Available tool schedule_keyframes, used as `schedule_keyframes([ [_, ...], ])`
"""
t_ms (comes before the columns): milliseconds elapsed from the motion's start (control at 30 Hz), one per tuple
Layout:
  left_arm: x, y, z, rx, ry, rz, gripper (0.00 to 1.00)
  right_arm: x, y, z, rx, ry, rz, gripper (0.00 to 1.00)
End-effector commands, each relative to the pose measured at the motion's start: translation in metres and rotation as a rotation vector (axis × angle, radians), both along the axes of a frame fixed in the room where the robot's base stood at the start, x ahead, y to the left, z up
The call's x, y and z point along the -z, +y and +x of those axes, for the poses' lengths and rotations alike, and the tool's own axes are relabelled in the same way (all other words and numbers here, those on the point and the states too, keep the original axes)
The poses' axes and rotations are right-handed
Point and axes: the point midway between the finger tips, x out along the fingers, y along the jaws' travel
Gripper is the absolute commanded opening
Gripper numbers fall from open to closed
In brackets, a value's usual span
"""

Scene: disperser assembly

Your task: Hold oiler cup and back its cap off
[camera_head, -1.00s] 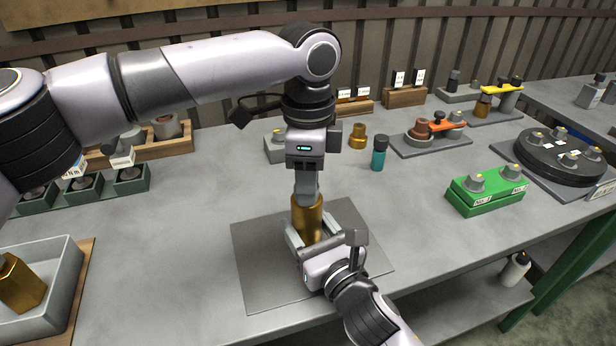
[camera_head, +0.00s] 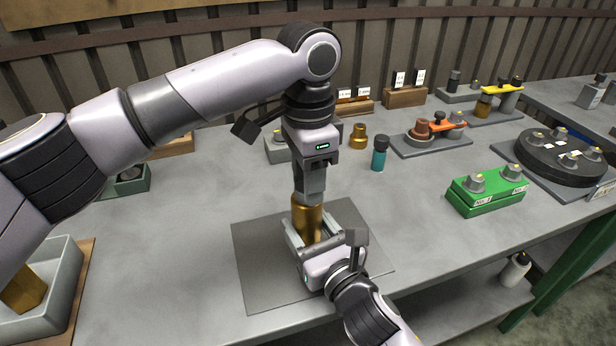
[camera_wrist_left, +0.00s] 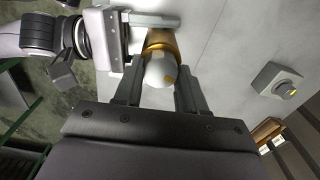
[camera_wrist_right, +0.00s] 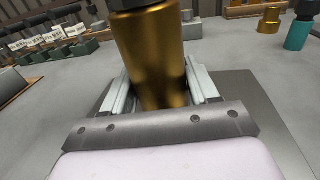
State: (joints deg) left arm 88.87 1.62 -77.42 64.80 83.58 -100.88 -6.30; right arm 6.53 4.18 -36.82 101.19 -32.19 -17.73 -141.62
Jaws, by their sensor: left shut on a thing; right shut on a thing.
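The oiler cup is a brass cylinder (camera_head: 307,222) standing upright over the grey mat (camera_head: 258,262). My right gripper (camera_wrist_right: 160,92) is shut around its lower body from the front, with one finger on each side. My left gripper (camera_head: 308,196) points straight down and is shut at the top of the cup. In the left wrist view, a pale rounded cap (camera_wrist_left: 160,72) sits between the left fingers, with a brass rim behind it. Whether there is a gap between cap and cup is hidden. The cup's bottom is also hidden in the head view.
A grey bin (camera_head: 66,262) with a brass part stands at the left. A teal bottle (camera_head: 379,154) and a small brass fitting (camera_head: 358,137) stand behind the mat. A green block (camera_head: 487,191) is at the right. The table between mat and green block is clear.

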Motion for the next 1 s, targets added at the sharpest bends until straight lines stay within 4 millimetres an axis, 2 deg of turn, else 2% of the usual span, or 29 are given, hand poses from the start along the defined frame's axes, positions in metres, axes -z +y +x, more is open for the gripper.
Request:
schedule_keyframes([
  [233,-0.0009,-0.0006,0.0000,-0.071,-0.001,-0.002,0.10,0.0004,-0.0003,0.0001,0.001,0.000,-0.001,0.08],
  [667,-0.0011,-0.0002,0.0002,-0.084,-0.001,0.000,0.10,0.0005,-0.0003,0.0000,0.001,0.001,-0.002,0.08],
  [700,-0.0011,-0.0002,0.0002,-0.084,-0.001,0.000,0.43,0.0006,-0.0003,0.0000,0.001,0.001,-0.002,0.08],
  [767,-0.0011,-0.0002,0.0003,-0.084,-0.001,0.000,0.63,0.0006,-0.0003,0.0000,0.001,0.001,-0.002,0.08],
  [800,-0.0010,-0.0002,0.0003,-0.084,-0.001,0.000,0.66,0.0006,-0.0003,0.0000,0.001,0.001,-0.002,0.08],
  [1000,-0.0005,0.0000,0.0002,-0.083,-0.001,0.000,0.66,0.0006,-0.0003,0.0000,0.001,0.001,-0.002,0.08],
])
